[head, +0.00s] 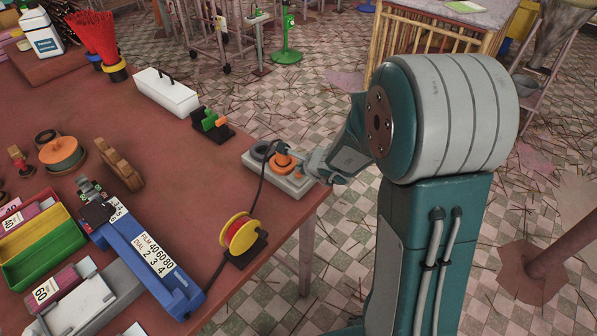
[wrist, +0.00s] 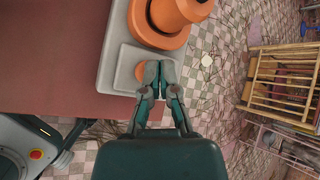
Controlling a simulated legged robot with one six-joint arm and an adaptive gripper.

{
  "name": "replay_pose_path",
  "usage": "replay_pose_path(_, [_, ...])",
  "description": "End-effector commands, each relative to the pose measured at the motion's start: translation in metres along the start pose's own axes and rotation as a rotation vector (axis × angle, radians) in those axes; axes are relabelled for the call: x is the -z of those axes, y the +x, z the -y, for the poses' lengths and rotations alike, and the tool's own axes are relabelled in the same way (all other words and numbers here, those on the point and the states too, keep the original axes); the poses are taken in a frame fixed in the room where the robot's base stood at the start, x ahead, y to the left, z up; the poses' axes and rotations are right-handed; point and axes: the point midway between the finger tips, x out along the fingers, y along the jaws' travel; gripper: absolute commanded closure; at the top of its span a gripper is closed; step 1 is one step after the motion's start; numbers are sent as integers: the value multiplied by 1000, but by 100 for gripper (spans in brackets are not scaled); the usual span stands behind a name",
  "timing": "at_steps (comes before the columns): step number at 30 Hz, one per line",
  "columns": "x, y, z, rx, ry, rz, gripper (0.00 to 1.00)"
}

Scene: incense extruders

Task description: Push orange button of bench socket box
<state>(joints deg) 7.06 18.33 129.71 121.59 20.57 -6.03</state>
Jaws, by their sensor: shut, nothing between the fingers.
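The bench socket box (head: 292,189) is a flat grey box at the table's right edge. It also shows in the wrist view (wrist: 114,45). A large orange plug (head: 283,162) sits on it, at the top of the wrist view (wrist: 168,20). The orange button (wrist: 125,72) lies on a raised grey plate nearer me, partly hidden by the left finger. My gripper (wrist: 158,72) is shut and empty, its fingertips over or just beside the button. I cannot tell whether they touch it. In the head view my gripper (head: 314,170) is at the box's right end.
A black cable runs from the plug past a red and yellow spool (head: 238,234). A green and orange part (head: 209,121) and a white box (head: 166,94) stand behind. A blue device (head: 143,259) lies left. The floor right of the table is open.

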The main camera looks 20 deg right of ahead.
Motion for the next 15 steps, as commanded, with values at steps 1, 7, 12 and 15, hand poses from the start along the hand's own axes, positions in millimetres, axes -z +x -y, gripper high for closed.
replay_pose_path(1, [0, 0, 0, 0, 0, 0, 100])
replay_pose_path(7, [-2, -2, 2, 1, -1, 1, 100])
replay_pose_path(12, [-9, -12, 9, 2, -2, 1, 100])
replay_pose_path(15, [-14, -18, 14, 2, -3, 2, 100])
